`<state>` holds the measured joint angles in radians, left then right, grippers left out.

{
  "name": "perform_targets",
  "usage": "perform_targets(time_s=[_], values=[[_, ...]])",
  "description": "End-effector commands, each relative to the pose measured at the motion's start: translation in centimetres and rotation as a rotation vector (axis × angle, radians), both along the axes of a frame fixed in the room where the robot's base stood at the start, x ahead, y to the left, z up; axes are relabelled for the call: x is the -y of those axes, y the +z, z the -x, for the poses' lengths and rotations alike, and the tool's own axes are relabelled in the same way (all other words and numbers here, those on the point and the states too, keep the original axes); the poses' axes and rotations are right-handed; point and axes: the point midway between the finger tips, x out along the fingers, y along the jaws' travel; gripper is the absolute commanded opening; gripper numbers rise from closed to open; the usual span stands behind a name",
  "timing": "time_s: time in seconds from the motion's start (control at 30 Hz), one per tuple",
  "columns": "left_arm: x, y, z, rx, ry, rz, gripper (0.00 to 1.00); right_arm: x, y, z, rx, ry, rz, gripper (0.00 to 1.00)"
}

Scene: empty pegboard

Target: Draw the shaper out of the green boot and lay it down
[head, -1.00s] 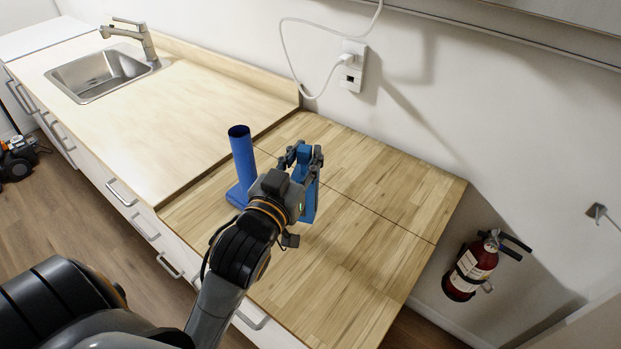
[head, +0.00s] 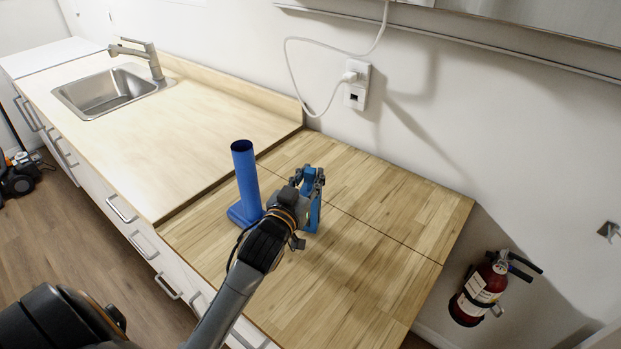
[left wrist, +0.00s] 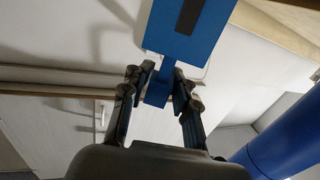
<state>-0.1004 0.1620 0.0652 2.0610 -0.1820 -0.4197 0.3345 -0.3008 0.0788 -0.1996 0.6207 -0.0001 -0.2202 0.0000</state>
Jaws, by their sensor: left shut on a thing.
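A boot-shaped piece with a tall open tube and a low foot (head: 247,180) stands upright on the wooden counter; it shows as blue, not green. Its blue tube also shows at the right edge of the left wrist view (left wrist: 290,140). My left gripper (head: 310,176) is to the right of the tube, shut on the narrow neck of a lighter blue shaper (head: 314,215). In the left wrist view the fingers (left wrist: 158,82) pinch that neck, and the shaper's wide block with a dark slot (left wrist: 185,30) extends beyond them. The shaper is outside the boot; whether it touches the counter I cannot tell.
The wooden counter (head: 370,250) is bare to the right of the shaper. A paler worktop with a sink (head: 110,92) lies to the left. A wall outlet (head: 356,85) with a cable is behind. A fire extinguisher (head: 482,290) hangs beyond the counter's right edge.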

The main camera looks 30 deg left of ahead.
Motion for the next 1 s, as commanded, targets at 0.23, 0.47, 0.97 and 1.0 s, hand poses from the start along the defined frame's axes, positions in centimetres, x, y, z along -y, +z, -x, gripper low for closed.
perform_targets(time_s=[0.23,0.47,0.97,1.0], values=[[0.03,-0.79,0.04,0.003,0.0,0.0,0.0,0.0,0.01,-0.03,0.001,0.0,0.0,0.96],[0.04,-1.22,0.04,0.002,0.0,0.001,0.0,0.02,-0.22,-0.03,0.001,0.0,0.0,0.96],[0.05,-0.68,0.13,0.002,-0.001,0.0,0.52,0.05,0.08,-0.03,0.0,0.001,0.001,0.96],[0.11,-0.97,0.55,0.001,-0.001,0.0,0.52,0.07,-0.19,-0.03,0.0,0.001,0.001,0.96]])
